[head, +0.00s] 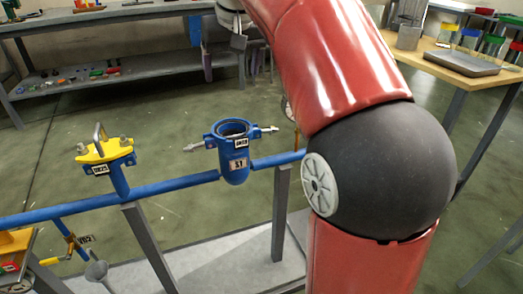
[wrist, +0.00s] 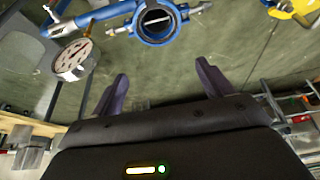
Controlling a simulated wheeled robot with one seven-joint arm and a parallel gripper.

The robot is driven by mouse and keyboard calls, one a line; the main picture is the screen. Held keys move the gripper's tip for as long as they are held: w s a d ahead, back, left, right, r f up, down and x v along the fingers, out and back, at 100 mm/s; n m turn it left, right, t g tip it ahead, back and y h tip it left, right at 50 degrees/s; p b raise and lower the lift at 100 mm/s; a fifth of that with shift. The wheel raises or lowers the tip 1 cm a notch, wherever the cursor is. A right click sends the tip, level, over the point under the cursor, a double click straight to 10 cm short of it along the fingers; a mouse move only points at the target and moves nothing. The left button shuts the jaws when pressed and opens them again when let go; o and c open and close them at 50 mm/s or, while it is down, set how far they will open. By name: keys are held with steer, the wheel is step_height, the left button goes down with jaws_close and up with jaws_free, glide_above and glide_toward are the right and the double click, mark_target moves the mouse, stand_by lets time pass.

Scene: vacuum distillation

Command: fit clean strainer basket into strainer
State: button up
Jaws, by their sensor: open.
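The blue strainer (head: 235,168), labelled S1, stands on the blue pipe with its top open and swing bolts out to both sides. In the wrist view the strainer (wrist: 139,28) is at the top, with a thin pale bar across its dark opening. I cannot tell whether that bar belongs to a basket inside. My gripper (wrist: 162,86) is open and empty, its two dark fingers wide apart, with the strainer beyond them. I cannot pick out the clean basket for certain; a grey cylinder (head: 408,38) stands on the right table.
A yellow cover with a handle (head: 103,150) sits on a blue stub left of the strainer. A pressure gauge (wrist: 72,61) is left of my fingers. The blue pipe (head: 175,188) runs on grey posts. A grey tray (head: 462,63) lies on the right table. Open floor lies behind the pipe.

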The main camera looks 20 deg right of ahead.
steer(key=s+f+t, duration=0.1)
steer(key=s+f, duration=2.1)
steer(key=s, duration=0.2)
steer(key=shift+s, duration=0.15)
